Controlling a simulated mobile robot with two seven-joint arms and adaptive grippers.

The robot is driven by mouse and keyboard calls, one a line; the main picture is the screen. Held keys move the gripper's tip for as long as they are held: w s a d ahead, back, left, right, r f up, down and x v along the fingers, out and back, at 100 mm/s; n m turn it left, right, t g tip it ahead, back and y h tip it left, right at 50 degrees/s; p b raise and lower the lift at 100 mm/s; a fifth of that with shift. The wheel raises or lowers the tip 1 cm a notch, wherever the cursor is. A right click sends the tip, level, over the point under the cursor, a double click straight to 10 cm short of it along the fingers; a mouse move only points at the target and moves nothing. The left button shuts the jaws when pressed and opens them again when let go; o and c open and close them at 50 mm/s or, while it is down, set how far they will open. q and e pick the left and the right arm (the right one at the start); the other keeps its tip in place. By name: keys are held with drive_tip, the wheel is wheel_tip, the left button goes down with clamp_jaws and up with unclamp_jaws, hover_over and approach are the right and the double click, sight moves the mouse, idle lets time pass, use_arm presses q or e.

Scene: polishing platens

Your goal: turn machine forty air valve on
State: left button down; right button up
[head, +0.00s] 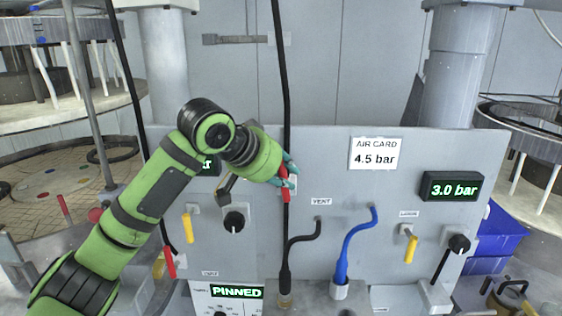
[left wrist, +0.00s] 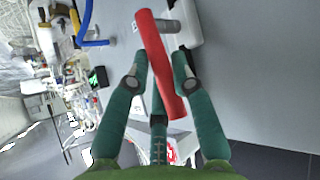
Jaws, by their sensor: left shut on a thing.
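A red valve lever (head: 285,190) is on the grey panel (head: 330,165), beside a vertical black hose. It hangs roughly upright in the head view. My left gripper (head: 287,175) is at its upper part, with teal fingers around it. In the left wrist view the red lever (left wrist: 155,50) runs between the fingers of my left gripper (left wrist: 160,75), which is shut on it. A grey valve stem (left wrist: 168,26) shows beside the lever. The fingers partly hide the valve body in the head view. I cannot read a machine number. My right gripper is out of view.
A sign (head: 375,154) reads AIR CARD 4.5 bar; a display (head: 452,187) reads 3.0 bar. Another display (head: 237,292) reads PINNED. Yellow levers (head: 187,228) (head: 411,249), another red lever (head: 169,262), black knobs (head: 233,222) and a blue hose (head: 343,262) are nearby.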

use_arm(q)
drive_tip(key=shift+d+f+y, duration=0.1)
drive_tip(key=shift+d+y, duration=0.15)
drive_tip(key=shift+y, duration=0.15)
drive_tip(key=shift+d+m+y, duration=0.1)
drive_tip(key=shift+m+y, duration=0.2)
drive_tip(key=shift+f, duration=0.15)
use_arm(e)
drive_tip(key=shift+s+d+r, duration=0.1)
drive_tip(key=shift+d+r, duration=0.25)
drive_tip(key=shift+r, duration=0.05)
use_arm(q)
drive_tip(key=c, duration=1)
unclamp_jaws()
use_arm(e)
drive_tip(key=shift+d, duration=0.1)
